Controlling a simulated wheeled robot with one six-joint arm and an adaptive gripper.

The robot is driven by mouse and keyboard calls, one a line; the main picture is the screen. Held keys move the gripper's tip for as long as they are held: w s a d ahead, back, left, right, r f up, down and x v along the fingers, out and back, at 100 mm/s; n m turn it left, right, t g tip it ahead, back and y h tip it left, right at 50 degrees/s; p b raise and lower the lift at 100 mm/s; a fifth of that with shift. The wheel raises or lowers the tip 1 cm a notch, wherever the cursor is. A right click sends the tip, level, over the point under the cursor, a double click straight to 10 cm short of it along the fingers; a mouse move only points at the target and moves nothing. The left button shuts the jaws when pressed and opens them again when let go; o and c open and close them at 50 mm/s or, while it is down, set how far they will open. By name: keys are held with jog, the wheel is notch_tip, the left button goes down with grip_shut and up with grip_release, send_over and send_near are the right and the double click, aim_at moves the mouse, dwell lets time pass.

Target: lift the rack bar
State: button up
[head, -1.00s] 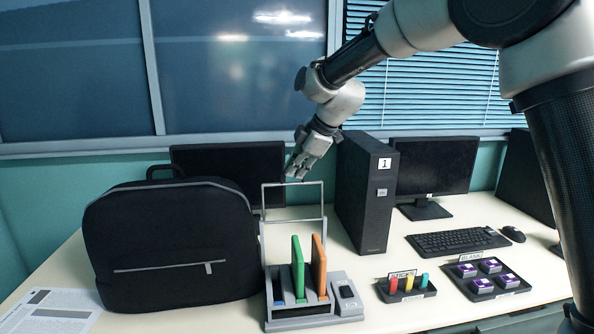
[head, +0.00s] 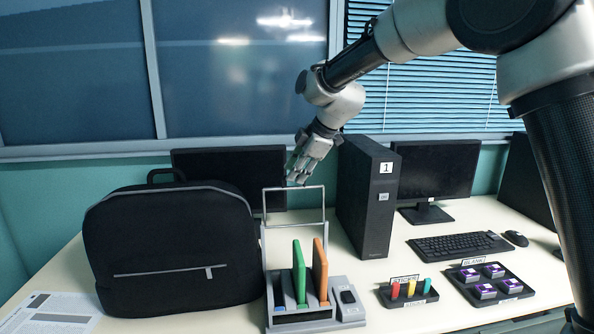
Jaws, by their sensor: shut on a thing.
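The rack (head: 302,321) is a light grey holder on the desk, with a green board (head: 299,272) and an orange board (head: 320,270) standing in its slots. Its bar (head: 312,187) is the top of a thin grey frame that stands upright at the back of the rack, above a lower crossbar. My gripper (head: 297,181) reaches down from above and is shut on the top bar, left of its right corner. The fingers hide part of the grip.
A black backpack (head: 170,250) stands close on the left. A computer tower (head: 367,200) stands close behind on the right. A tray of colored pieces (head: 408,302) and a tray of purple blocks (head: 508,293) lie to the right. Air above the rack is clear apart from my arm.

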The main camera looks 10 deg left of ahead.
jog(key=shift+w+d+f, duration=0.1)
jog(key=shift+w+d, duration=0.1)
jog(key=shift+d, duration=0.05)
jog(key=v, duration=1.2)
jog(key=shift+s+a, duration=0.25)
